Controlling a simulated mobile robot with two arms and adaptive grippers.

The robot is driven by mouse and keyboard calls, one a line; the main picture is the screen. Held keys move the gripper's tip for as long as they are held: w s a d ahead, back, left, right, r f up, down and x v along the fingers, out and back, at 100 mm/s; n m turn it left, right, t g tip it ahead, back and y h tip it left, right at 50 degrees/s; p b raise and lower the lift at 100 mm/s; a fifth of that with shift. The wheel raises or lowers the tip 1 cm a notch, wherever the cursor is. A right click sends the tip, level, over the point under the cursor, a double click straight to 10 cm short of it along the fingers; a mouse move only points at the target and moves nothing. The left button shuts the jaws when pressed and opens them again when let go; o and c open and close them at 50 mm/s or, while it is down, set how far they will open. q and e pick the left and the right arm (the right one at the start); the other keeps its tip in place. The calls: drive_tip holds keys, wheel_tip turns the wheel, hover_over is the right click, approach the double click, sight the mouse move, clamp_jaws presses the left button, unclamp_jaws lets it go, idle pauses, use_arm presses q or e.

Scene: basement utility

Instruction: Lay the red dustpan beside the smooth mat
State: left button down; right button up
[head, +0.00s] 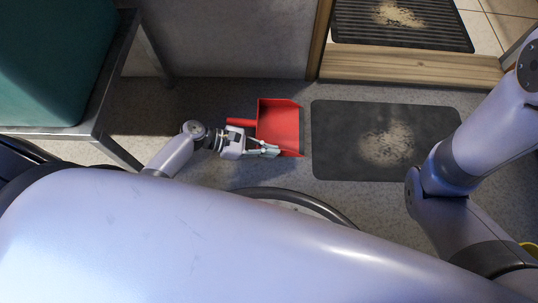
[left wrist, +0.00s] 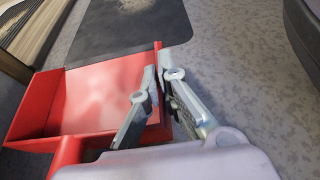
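The red dustpan (head: 278,122) lies open side up on the grey floor, just left of the smooth mat (head: 335,135), with a narrow strip of floor between them. Its handle points left. In the left wrist view the dustpan (left wrist: 95,95) has the dark mat (left wrist: 100,30) beyond it. My left gripper (head: 270,150) is at the dustpan's near side wall. In the left wrist view its fingers (left wrist: 158,85) are close together, one on each side of that wall, and look shut on it. The fingertips partly hide the wall. My right gripper is out of view.
Pale dirt (head: 388,145) covers part of the smooth mat. A wooden threshold (head: 415,67) and a ribbed mat (head: 400,35) lie beyond. A metal-framed stand (head: 105,115) with a green bin (head: 50,60) is at left. Floor left of the dustpan is clear.

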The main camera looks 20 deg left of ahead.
use_arm(q)
wheel_tip(320, 180, down, 4)
drive_tip(key=b, duration=0.2)
drive_tip(key=shift+r+b, duration=0.1)
drive_tip(key=shift+b, duration=0.2)
drive_tip(key=shift+r, duration=0.1)
drive_tip(key=c, duration=2.3)
unclamp_jaws()
drive_tip(key=o, duration=0.5)
